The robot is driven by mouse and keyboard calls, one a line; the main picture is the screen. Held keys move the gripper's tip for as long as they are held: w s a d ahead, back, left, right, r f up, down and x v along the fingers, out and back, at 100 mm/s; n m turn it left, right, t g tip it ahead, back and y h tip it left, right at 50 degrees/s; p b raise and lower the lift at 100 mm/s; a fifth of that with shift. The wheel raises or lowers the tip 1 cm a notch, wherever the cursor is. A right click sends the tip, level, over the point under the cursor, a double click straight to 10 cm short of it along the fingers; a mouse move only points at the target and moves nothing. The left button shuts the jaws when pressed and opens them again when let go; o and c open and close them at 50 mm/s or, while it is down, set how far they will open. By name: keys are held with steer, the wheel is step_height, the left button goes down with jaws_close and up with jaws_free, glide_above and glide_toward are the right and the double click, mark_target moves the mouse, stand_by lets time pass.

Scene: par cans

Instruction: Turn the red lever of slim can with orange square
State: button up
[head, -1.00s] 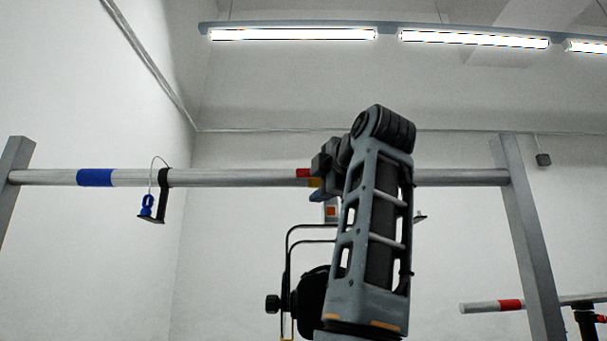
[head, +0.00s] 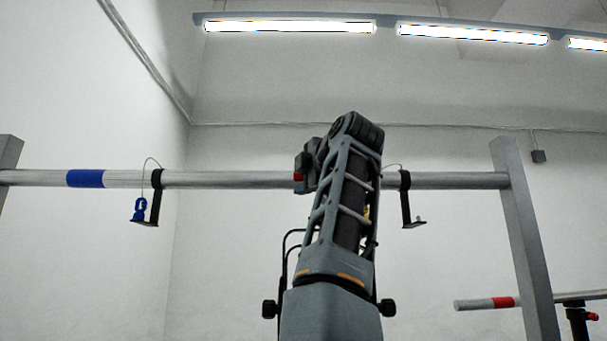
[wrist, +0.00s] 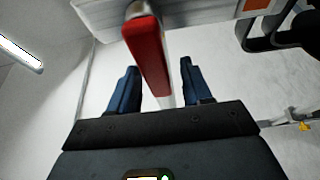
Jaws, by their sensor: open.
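The red lever (wrist: 147,50) shows in the wrist view as a long red bar. It runs from the top of the picture down toward the gap between my fingers. My gripper (wrist: 160,80) is open, with one blue finger to each side of the lever's line; I cannot tell whether either touches it. An orange square (wrist: 257,5) on a pale surface shows at the top right of the wrist view. In the head view my arm hides the slim can, and a small red patch (head: 298,177) shows at the arm's left edge.
A pale horizontal pipe (head: 230,180) with a blue band crosses the head view. Black brackets hang from it at left (head: 155,200) and right (head: 406,200). A grey post (head: 525,240) stands at the right. A dark curved frame (wrist: 265,35) is near the gripper's right in the wrist view.

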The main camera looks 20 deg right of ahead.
jaws_close()
stand_by(0.4)
